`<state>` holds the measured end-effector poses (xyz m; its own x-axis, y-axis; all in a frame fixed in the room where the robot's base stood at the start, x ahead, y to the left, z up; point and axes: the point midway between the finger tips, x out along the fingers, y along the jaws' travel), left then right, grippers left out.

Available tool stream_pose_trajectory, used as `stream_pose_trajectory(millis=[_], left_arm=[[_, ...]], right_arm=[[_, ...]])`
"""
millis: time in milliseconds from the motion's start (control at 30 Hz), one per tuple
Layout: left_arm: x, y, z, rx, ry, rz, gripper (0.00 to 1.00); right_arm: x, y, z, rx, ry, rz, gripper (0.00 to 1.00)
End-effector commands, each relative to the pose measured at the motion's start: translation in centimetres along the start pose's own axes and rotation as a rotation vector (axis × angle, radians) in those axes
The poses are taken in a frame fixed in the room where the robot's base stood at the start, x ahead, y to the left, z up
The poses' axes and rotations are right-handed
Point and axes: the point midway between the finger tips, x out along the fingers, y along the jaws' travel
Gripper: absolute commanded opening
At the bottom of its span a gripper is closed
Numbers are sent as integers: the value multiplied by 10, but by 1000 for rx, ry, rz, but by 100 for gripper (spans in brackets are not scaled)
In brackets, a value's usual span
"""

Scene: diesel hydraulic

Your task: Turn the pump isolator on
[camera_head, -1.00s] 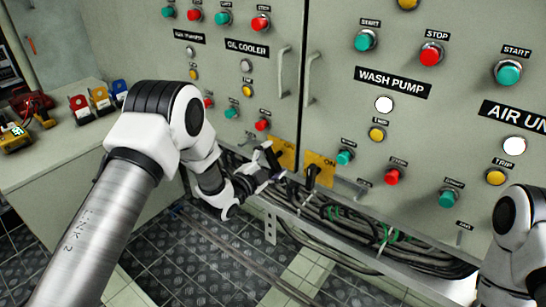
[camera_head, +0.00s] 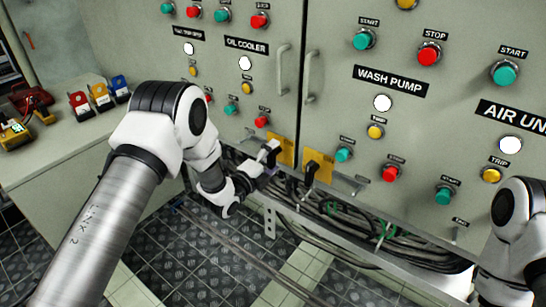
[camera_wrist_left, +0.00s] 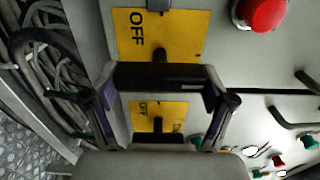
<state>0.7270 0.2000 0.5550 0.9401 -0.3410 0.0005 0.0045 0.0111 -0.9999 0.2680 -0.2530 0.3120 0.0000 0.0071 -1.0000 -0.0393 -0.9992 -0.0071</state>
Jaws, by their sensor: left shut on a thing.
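Two yellow isolator plates sit low on the cabinet, the left one (camera_head: 282,151) and the right one (camera_head: 318,166). My left gripper (camera_head: 270,151) is at the left plate and covers most of its handle. In the left wrist view, a black handle (camera_wrist_left: 160,76) spans between the fingers, and the gripper is shut on it. The left plate (camera_wrist_left: 185,32) behind it shows "OFF". The right plate (camera_wrist_left: 143,112) shows between the fingers. Its black handle (camera_head: 311,174) hangs down, free, in the head view. My right gripper is out of view; only part of its arm shows.
Buttons and lamps cover the cabinet above, including a red button (camera_wrist_left: 262,14) near the left plate. Cables (camera_head: 340,222) run in a tray below. A bench (camera_head: 60,165) with coloured padlocks (camera_head: 100,95) stands at the left. The floor below is clear.

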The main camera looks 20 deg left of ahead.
Motion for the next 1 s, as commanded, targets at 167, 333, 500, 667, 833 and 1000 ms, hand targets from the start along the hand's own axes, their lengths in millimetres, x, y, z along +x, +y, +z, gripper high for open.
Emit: stream_pose_trajectory(millis=[167,333,500,667,833,1000], left_arm=[[0,1,0,6,1,2,48],[0,1,0,5,1,2,48],[0,1,0,4,1,2,100],[0,0,0,4,1,1,100],[-7,1,0,2,0,2,100],[-40,1,1,-1,-2,4,100]], right_arm=[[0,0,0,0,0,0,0],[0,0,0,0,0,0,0],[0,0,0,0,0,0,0],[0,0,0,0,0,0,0],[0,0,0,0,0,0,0],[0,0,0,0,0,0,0]])
